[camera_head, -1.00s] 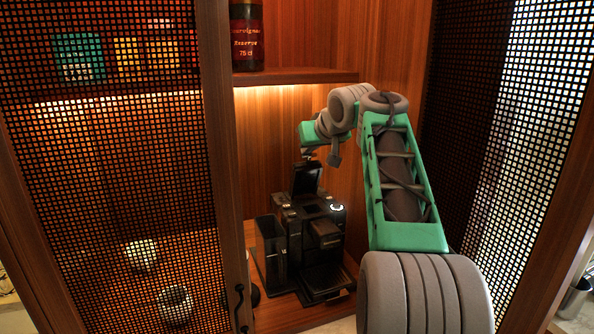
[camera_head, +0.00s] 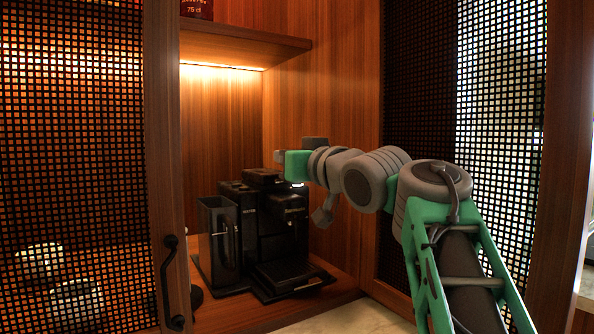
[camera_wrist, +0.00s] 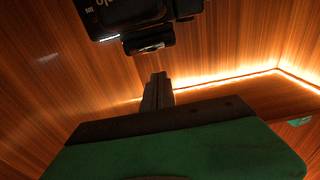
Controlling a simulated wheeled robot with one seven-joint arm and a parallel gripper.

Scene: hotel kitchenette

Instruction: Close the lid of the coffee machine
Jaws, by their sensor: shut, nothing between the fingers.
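The black coffee machine (camera_head: 262,225) stands on the cabinet's lower wooden shelf. Its lid (camera_head: 262,176) lies down, roughly level, on top of the body; whether it is fully seated is hard to tell. In the wrist view part of the black machine (camera_wrist: 135,15) with white lettering shows at the top edge. My gripper (camera_head: 279,157) is just above the right side of the lid, coming in from the right. In the wrist view its fingers (camera_wrist: 157,85) are together and empty, apart from the machine in the picture.
A mesh door (camera_head: 75,160) with a black handle (camera_head: 170,280) stands at the left, and another mesh panel (camera_head: 415,110) at the right. A wooden shelf (camera_head: 235,42) with a light strip hangs above the machine. The wooden floor in front of the machine is clear.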

